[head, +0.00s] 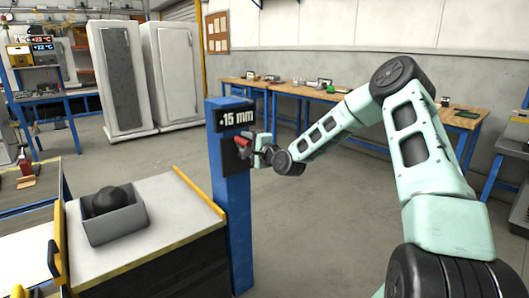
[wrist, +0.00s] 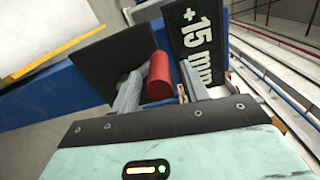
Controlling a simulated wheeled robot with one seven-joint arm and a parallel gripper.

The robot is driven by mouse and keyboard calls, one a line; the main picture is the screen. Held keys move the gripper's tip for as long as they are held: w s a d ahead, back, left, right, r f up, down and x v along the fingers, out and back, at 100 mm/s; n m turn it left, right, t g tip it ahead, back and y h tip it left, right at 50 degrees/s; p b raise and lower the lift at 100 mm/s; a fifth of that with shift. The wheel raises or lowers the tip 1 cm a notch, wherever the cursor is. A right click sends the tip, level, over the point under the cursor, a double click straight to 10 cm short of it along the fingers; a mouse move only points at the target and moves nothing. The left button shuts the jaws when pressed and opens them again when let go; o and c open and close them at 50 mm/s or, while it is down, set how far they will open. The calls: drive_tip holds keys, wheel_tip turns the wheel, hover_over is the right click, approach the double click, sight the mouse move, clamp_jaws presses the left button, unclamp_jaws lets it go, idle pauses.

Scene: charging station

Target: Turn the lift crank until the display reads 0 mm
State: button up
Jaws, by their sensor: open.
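The display (head: 237,117) is a dark plate near the top of a blue post and reads +15 mm; it also shows sideways in the wrist view (wrist: 198,42). The crank's red handle (head: 243,141) is in front of a dark plate below the display. In the wrist view the red handle (wrist: 159,76) stands between the grey fingers of my gripper (wrist: 160,88). My gripper (head: 259,147) is open around the handle, with a gap visible on the right. Whether the left finger touches it, I cannot tell. The crank's arm is mostly hidden.
The blue post (head: 231,200) stands beside a bench (head: 160,208) with yellow edge strips. A grey bin (head: 116,222) with a dark round object sits on that bench. White cabinets (head: 175,75) and a long wooden workbench (head: 300,90) stand behind. The floor right of the post is clear.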

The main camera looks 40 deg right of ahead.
drive_tip(key=s, duration=1.5)
drive_tip(key=shift+s+d, duration=0.25)
drive_tip(key=shift+s, duration=0.15)
drive_tip(key=shift+r+p, duration=0.1)
drive_tip(key=shift+p, duration=0.25)
